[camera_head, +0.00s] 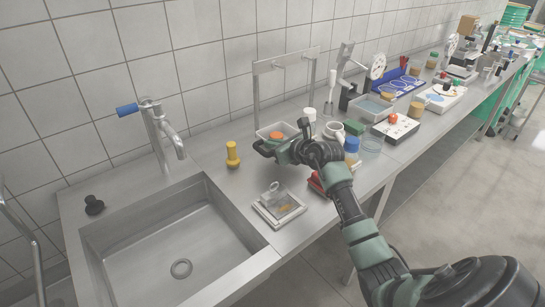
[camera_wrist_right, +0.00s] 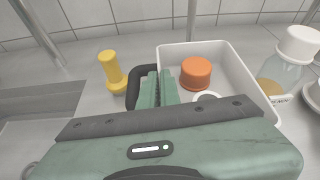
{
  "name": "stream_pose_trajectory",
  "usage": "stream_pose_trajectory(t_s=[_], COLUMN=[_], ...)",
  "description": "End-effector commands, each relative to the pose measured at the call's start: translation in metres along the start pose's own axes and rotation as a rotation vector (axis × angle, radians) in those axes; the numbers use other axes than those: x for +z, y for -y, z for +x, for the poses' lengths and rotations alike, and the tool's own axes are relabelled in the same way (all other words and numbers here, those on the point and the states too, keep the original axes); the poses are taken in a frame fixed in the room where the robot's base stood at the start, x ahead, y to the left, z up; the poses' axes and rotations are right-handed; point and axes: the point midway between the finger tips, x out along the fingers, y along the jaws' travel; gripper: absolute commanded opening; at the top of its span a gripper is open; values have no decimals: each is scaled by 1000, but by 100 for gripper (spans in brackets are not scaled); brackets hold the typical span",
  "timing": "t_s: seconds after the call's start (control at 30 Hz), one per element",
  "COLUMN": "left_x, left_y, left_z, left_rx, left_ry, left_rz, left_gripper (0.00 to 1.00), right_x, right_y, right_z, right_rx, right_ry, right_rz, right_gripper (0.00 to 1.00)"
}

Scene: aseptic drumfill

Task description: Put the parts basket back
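I cannot tell for sure which thing is the parts basket. A small square tray-like thing with an upright loop (camera_head: 281,208) rests on the counter right of the sink. A white open bin (camera_head: 263,132) stands farther back with an orange-capped item (camera_head: 276,135) in it. In the right wrist view the bin (camera_wrist_right: 246,78) and the orange cap (camera_wrist_right: 196,72) are just beyond my fingers. My right gripper (camera_head: 266,148) is over the counter in front of the bin. Its fingers (camera_wrist_right: 160,90) are together, with nothing visible between them. My left gripper is not in view.
A yellow upright piece (camera_head: 232,154) stands left of the bin, also in the wrist view (camera_wrist_right: 112,72). A metal frame (camera_head: 256,90) rises behind. The sink (camera_head: 180,250) is at left. A mug (camera_head: 334,131), blue-capped bottle (camera_head: 351,146) and several instruments crowd the right.

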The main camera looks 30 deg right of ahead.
Motion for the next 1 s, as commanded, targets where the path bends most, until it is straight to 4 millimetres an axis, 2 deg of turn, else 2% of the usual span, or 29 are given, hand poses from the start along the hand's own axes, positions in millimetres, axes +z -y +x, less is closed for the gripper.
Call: stream_pose_trajectory(t_s=[0.13, 0.4, 0.87, 0.9, 0.93, 1.0], left_x=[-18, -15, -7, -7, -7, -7], left_y=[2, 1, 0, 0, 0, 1], left_z=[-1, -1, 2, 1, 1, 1], left_rx=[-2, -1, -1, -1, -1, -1], left_ry=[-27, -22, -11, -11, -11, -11], left_rz=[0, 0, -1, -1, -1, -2], left_gripper=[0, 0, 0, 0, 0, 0], right_x=[-10, -45, -53, -53, -53, -53], right_y=[-1, -4, -5, -5, -5, -5], right_z=[5, 19, 23, 22, 22, 22], right_rx=[1, 0, 0, 0, 0, 1], right_ry=[3, 2, 3, 2, 2, 1], right_rz=[0, 1, -1, 0, 0, 0], right_gripper=[0, 0, 0, 14, 23, 25])
